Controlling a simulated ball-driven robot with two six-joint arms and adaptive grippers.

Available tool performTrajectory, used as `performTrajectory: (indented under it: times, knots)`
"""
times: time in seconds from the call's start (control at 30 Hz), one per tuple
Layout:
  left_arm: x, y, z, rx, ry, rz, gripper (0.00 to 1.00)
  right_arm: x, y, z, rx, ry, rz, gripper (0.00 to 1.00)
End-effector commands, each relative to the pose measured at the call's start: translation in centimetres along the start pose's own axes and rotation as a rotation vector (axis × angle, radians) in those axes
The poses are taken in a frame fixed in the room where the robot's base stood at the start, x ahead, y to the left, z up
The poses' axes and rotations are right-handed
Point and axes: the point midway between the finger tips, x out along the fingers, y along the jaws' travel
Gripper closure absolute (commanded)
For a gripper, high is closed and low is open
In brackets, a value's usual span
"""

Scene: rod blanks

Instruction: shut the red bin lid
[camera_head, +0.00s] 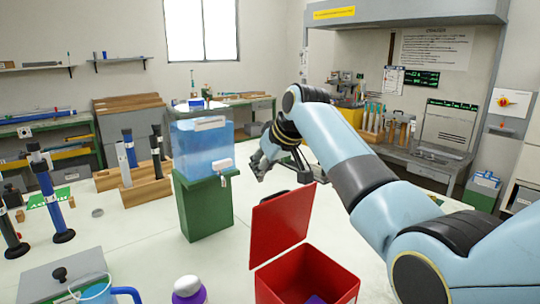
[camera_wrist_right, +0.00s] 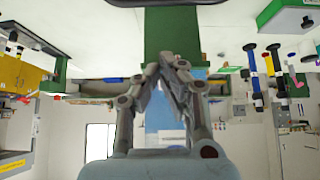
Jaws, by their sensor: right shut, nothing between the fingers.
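The red bin (camera_head: 335,270) stands on the white table at the bottom of the head view. Its red lid (camera_head: 281,225) is open, standing up and leaning back from the bin's left and far side. Something purple shows low inside the bin. My right gripper (camera_head: 260,168) is above the table, beyond the lid and apart from it, next to the blue water tank. In the right wrist view, which is upside down, my right gripper (camera_wrist_right: 168,62) is shut and empty. My left gripper is not in view.
A blue water tank (camera_head: 203,146) with a tap stands on a green block (camera_head: 205,208) left of the lid. A wooden rack (camera_head: 146,188) with dark rods is further left.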

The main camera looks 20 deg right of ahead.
Motion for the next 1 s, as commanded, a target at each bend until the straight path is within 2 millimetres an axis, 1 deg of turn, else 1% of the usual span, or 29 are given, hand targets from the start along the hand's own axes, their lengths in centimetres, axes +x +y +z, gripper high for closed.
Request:
performTrajectory:
  times: [0.03, 0.2, 0.27, 0.4, 0.6, 0.83, 1.0]
  knots:
    - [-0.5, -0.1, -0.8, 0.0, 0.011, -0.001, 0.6, 0.0, 0.0, 0.6, 0.001, -0.003, 0.001, 1.0]
    - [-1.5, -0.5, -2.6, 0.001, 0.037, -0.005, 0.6, -1.0, 0.0, 2.6, 0.001, -0.001, 0.001, 1.0]
    - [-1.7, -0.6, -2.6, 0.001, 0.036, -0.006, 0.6, -1.1, 0.0, 3.1, 0.001, -0.001, 0.001, 1.0]
    - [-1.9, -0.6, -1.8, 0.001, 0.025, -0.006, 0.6, -1.2, 0.0, 3.7, 0.001, 0.0, 0.001, 1.0]
    - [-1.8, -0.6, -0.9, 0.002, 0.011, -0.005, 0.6, -1.2, 0.0, 3.9, 0.001, 0.0, 0.0, 1.0]
    - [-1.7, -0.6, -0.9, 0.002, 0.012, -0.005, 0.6, -1.2, 0.0, 3.8, 0.001, 0.006, 0.0, 1.0]
    - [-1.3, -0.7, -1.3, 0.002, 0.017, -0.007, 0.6, -1.1, 0.0, 3.6, 0.001, 0.042, -0.001, 1.0]
